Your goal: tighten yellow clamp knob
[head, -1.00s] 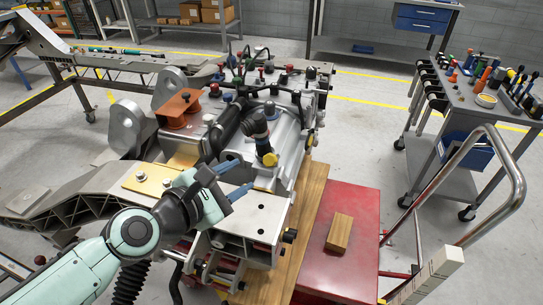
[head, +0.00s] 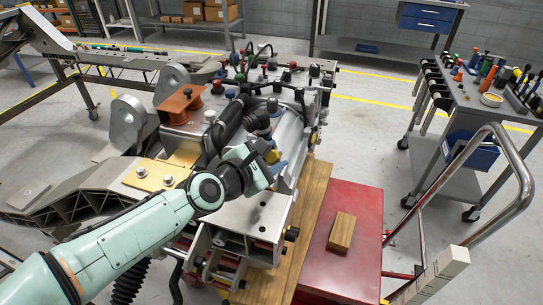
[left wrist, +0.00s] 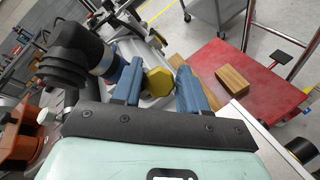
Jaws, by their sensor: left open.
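The yellow clamp knob (left wrist: 157,82) is a faceted yellow knob on the chassis fixture. In the left wrist view it sits between the two blue fingers of my left gripper (left wrist: 160,88), nearer the left finger, with a gap to the right one. In the head view only part of the yellow knob (head: 272,156) shows past my left gripper (head: 272,166), which reaches it from the lower left. The gripper is open. I cannot tell whether the left finger touches the knob. My right gripper is not in view.
A black ribbed part (left wrist: 72,62) stands close left of the fingers. A wooden block (head: 341,232) lies on a red cart top (head: 350,262) at the right. A tool trolley (head: 470,100) stands further right. Several small knobs crowd the fixture behind.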

